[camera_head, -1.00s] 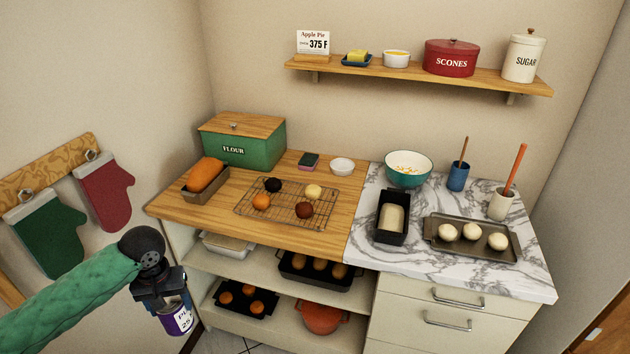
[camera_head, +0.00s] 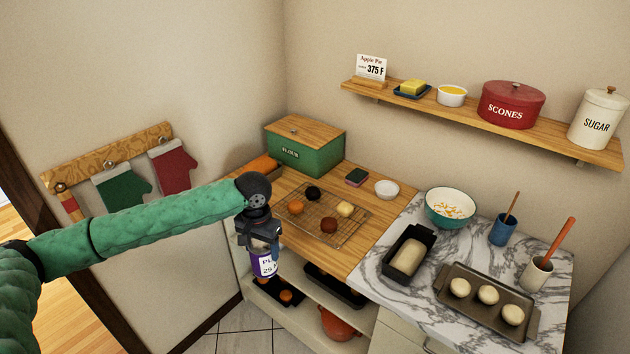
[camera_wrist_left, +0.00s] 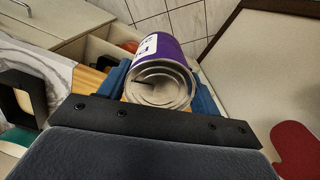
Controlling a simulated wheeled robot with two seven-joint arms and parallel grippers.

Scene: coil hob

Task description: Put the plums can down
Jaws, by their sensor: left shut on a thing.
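The plums can (camera_head: 264,262) has a purple and white label and is partly hidden by my left gripper. My left gripper (camera_head: 263,249) points down and is shut on the can, in front of the wooden counter's front edge. In the left wrist view the can (camera_wrist_left: 172,47) sits between the blue fingers of the gripper (camera_wrist_left: 165,85), its round metal end facing the camera. No surface touches the can from below in the views. My right gripper is not in view.
The wooden counter (camera_head: 365,212) holds a cooling rack (camera_head: 330,236) with several round items, a green flour box (camera_head: 304,152) and a small white bowl (camera_head: 386,189). The marble top (camera_head: 425,293) at right holds a loaf tin, tray and bowl. Shelves with trays lie below.

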